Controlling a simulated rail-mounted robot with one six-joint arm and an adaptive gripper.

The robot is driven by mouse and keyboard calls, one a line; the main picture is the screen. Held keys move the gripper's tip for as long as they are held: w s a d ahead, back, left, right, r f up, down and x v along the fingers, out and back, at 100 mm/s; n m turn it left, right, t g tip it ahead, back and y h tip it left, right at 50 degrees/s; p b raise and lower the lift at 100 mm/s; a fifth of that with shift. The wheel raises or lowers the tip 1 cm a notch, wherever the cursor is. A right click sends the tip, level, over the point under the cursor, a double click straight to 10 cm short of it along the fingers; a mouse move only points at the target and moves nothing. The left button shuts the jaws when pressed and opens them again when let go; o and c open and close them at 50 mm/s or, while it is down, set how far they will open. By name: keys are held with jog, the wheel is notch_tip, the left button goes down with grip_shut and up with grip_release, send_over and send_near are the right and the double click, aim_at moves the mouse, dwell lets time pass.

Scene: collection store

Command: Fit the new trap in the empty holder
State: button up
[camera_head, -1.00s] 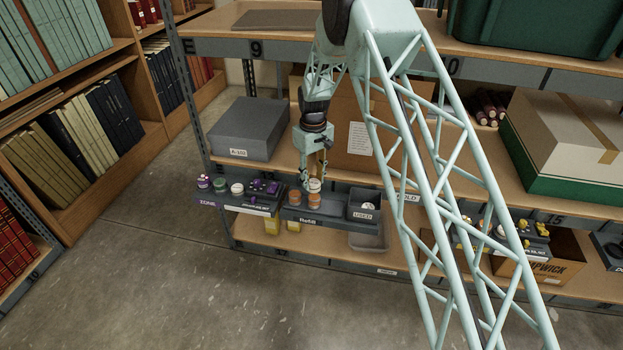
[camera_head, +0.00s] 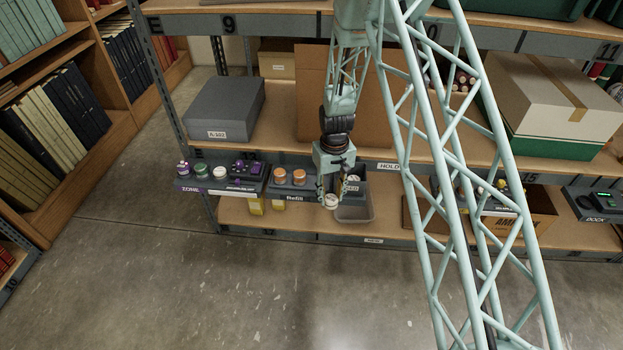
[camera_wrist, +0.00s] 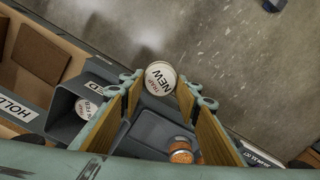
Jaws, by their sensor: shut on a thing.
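My gripper (camera_head: 331,197) is shut on the new trap (camera_head: 331,202), a small round pot with a white lid. In the wrist view the lid of the new trap (camera_wrist: 160,77) reads "TRAP NEW" and sits between the fingertips, above the floor. In the head view it hangs in front of the Refill tray's (camera_head: 296,196) right end, beside the used bin (camera_wrist: 62,125). A white-lidded used trap (camera_wrist: 86,108) lies in that bin. I cannot make out which holder is empty.
A grey box (camera_head: 224,108) stands behind. A dock (camera_head: 597,203) is at far right. The front floor is clear.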

jog(key=s+d+f+m, duration=0.3)
jog(key=s+d, duration=0.6)
jog(key=shift+s+f, duration=0.25)
jog(key=shift+s, duration=0.15)
jog(key=shift+d, duration=0.1)
